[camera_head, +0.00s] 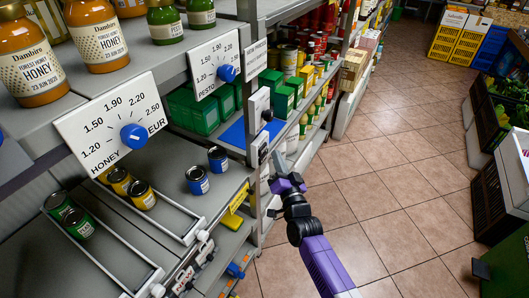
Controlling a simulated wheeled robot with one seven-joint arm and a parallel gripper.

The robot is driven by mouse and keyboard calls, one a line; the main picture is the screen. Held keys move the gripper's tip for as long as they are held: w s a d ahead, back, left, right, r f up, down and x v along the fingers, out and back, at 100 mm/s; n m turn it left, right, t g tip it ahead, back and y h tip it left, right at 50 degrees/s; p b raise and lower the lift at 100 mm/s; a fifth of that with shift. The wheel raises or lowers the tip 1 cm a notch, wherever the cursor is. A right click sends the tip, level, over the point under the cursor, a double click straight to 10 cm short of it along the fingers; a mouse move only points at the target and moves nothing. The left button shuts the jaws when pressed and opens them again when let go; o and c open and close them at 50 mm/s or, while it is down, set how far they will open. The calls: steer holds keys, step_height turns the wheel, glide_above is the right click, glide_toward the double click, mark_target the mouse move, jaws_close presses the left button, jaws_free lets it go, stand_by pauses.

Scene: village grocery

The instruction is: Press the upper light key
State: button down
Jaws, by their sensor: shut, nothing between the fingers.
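My gripper (279,166) is at the end of my purple and black arm, in the middle of the view, in front of the shelf upright. It is shut and empty. A small switch plate (260,148) with light and dark parts sits on the upright, just up and left of the gripper. Its keys are too small to tell apart, and its lower part is close to or behind the gripper. I cannot tell whether the gripper touches it. Above it, a white plate (257,103) carries a black knob (267,115).
Price dials with blue knobs (134,136) stick out from the shelf (190,90) at left. Honey jars (94,33) stand above. Small cans (197,180) and sliding trays (183,237) are below. The tiled aisle (380,180) is clear; crates (500,190) line its right side.

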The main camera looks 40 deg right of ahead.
steer(key=s+b, duration=0.1)
steer(key=s+d+b, duration=0.1)
steer(key=s+b, duration=0.1)
steer(key=s, duration=0.1)
steer(key=shift+d+b, duration=0.25)
steer(key=shift+b, duration=0.15)
stand_by(0.4)
